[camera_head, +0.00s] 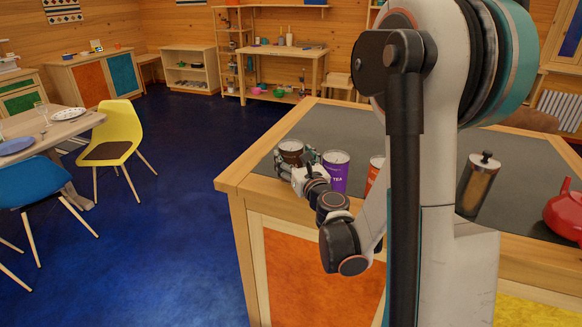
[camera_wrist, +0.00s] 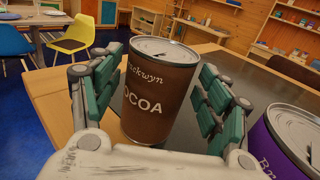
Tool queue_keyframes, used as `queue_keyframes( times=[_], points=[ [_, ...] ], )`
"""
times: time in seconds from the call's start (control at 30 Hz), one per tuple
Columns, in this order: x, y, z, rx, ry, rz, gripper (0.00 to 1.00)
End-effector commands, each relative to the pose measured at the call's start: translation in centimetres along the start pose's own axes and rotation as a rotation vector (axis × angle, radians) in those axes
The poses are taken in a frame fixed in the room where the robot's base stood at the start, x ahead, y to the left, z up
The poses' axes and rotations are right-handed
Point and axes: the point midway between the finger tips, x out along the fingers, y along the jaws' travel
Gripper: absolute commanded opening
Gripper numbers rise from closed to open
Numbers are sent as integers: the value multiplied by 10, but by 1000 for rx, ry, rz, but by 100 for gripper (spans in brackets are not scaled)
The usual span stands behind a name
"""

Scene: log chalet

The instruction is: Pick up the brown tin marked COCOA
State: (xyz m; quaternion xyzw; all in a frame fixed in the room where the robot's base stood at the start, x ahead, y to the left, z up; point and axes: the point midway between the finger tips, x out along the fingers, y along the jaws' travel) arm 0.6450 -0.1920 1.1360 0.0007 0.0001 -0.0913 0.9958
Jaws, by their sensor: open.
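The brown COCOA tin (camera_wrist: 158,95) stands upright on the dark counter top, between the two open fingers of my gripper (camera_wrist: 160,100) in the wrist view. A gap shows between the tin and the right finger; whether the left finger touches it I cannot tell. In the head view the brown tin (camera_head: 290,150) is at the counter's left end, partly hidden by my gripper (camera_head: 297,168). The purple TEA tin (camera_head: 336,172) stands just right of my gripper, and it also shows at the right edge of the wrist view (camera_wrist: 285,142).
An orange tin (camera_head: 374,170) stands beyond the TEA tin, partly behind my arm. A glass-and-black press (camera_head: 478,184) and a red kettle (camera_head: 567,212) stand farther right on the counter (camera_head: 231,184). A yellow chair (camera_head: 115,138) and dining table (camera_head: 60,130) are at the left.

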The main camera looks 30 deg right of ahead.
Motion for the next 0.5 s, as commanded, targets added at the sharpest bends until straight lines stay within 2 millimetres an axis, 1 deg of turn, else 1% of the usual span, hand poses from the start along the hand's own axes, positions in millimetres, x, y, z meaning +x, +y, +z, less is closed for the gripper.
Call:
queue_keyframes(
  times=[0.03, 0.17, 0.23, 0.5],
  points=[
    [5, 0, 1, 0, 0, 1, 70],
    [11, 0, 2, -1, 0, 1, 70],
    [18, 1, 2, -1, 0, 1, 70],
    [59, 0, 1, -1, 0, 1, 70]
  ],
)
